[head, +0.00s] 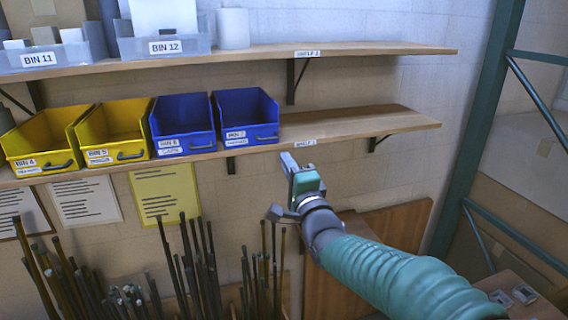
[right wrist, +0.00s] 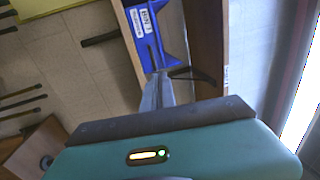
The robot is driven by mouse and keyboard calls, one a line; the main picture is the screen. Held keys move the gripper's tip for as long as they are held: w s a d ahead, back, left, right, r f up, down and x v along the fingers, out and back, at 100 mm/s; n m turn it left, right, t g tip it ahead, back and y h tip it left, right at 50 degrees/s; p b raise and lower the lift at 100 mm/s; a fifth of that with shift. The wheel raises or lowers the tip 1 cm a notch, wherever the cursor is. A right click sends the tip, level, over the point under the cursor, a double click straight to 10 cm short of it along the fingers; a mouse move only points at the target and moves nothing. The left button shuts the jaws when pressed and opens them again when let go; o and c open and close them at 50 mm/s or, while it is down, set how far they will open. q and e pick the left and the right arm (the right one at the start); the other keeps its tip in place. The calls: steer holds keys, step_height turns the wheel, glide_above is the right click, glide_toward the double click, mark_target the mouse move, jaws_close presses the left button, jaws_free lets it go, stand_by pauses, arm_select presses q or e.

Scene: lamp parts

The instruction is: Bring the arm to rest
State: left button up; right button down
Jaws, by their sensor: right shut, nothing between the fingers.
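My right gripper (head: 290,165) is in the middle of the head view, just below the front edge of the lower shelf (head: 390,122). Its arm comes in from the lower right. In the right wrist view the fingers (right wrist: 157,88) are together with nothing between them. A blue bin (right wrist: 150,25) and the shelf's underside show beyond the fingertips there. My left gripper is in neither view.
Two yellow bins (head: 115,130) and two blue bins (head: 246,118) stand on the lower shelf; its right part is bare. Grey bins (head: 165,45) stand on the upper shelf (head: 370,50). Several upright rods (head: 195,270) stand below. A green metal frame (head: 480,125) rises at the right.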

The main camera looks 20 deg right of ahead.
steer(key=s+f+n+g+b, duration=0.1)
steer(key=s+f+n+g, duration=0.35)
steer(key=f, duration=0.65)
steer(key=s+d+f+n+g+b, duration=0.1)
steer(key=s+f+n+g+b, duration=0.3)
steer(key=f, duration=0.7)
steer(key=s+f+n+g+p, duration=0.1)
steer(key=s+f+n+g, duration=0.15)
steer(key=s+f, duration=0.6)
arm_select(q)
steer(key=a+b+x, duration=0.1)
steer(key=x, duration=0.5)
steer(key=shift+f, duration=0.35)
arm_select(e)
steer(key=s+f+n+g+h, duration=0.1)
steer(key=s+f+n+g, duration=0.5)
steer(key=s+f, duration=0.6)
steer(key=shift+s+f+g, duration=0.2)
steer(key=shift+f+g, duration=0.1)
steer(key=shift+f, duration=0.5)
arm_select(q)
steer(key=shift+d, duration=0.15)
arm_select(e)
steer(key=shift+d, duration=0.1)
